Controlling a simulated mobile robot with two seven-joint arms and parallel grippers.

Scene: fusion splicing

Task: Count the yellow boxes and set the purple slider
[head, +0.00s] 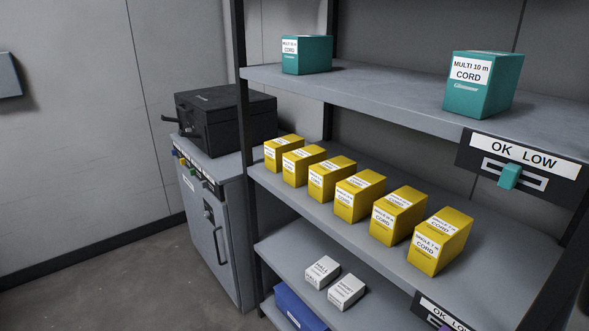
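Several yellow boxes (359,197) with white "SINGLE" cord labels stand in one slanting row on the middle shelf. They run from the back left to the front right, with small gaps between them. A dark panel with an "OK LOW" label (445,313) sits on that shelf's front edge at the bottom of the view, cut off by the picture edge. Only a sliver of the purple slider (445,328) shows there, so its position cannot be told. Neither of my grippers is in view.
Two teal boxes (484,86) (306,55) stand on the upper shelf, whose "OK LOW" panel has a teal slider (509,176). White boxes (347,291) and a blue box (298,308) are lower down. A grey cabinet (226,230) bearing a black case (225,115) stands left. Floor at left is clear.

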